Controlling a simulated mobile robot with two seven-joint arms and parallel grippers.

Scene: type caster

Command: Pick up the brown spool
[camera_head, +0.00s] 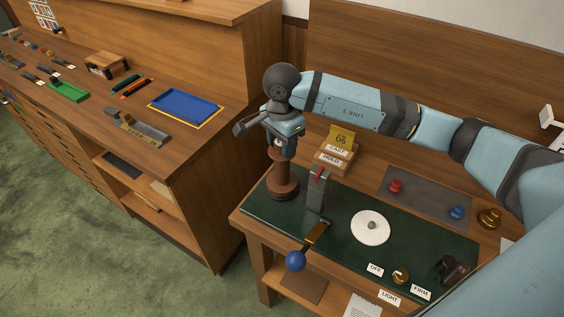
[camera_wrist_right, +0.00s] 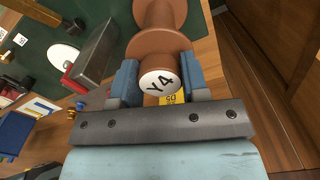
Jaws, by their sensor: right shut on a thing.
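The brown spool (camera_head: 284,178) stands upright at the far left corner of the dark green mat in the head view. Its lower flange looks darker and rests at the mat or a base there. In the right wrist view the spool (camera_wrist_right: 159,42) shows a white end disc marked Y4. My right gripper (camera_head: 283,150) is above the spool and shut on its top end. In the right wrist view the two blue fingers (camera_wrist_right: 160,85) flank the Y4 end. My left gripper is not in view.
A grey upright post (camera_head: 318,192) and a lever with a blue ball (camera_head: 296,261) stand right of the spool. A wooden card box (camera_head: 334,158) is behind. A white disc (camera_head: 370,228) lies on the mat (camera_head: 335,240). A cabinet holding a blue tray (camera_head: 186,106) is left.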

